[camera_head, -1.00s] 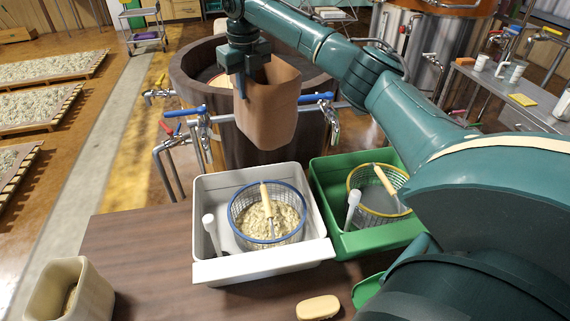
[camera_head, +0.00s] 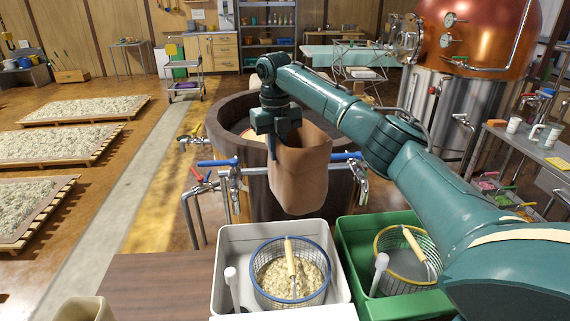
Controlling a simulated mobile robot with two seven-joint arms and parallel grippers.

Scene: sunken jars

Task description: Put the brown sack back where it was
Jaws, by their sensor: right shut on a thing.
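The brown sack (camera_head: 303,172) hangs upright in front of the dark wooden tub (camera_head: 229,128), above the back edge of the white bin. My right gripper (camera_head: 274,148) is shut on the sack's upper left rim. The sack hides part of the tub's front and the pipes there. My left gripper is not in view.
The white bin (camera_head: 224,262) holds a blue-rimmed basket (camera_head: 259,290) of pale grain with a wooden-handled tool. The green bin (camera_head: 350,246) beside it holds a yellow-rimmed basket (camera_head: 436,262). Pipes with blue-handled taps (camera_head: 217,162) stick out before the tub.

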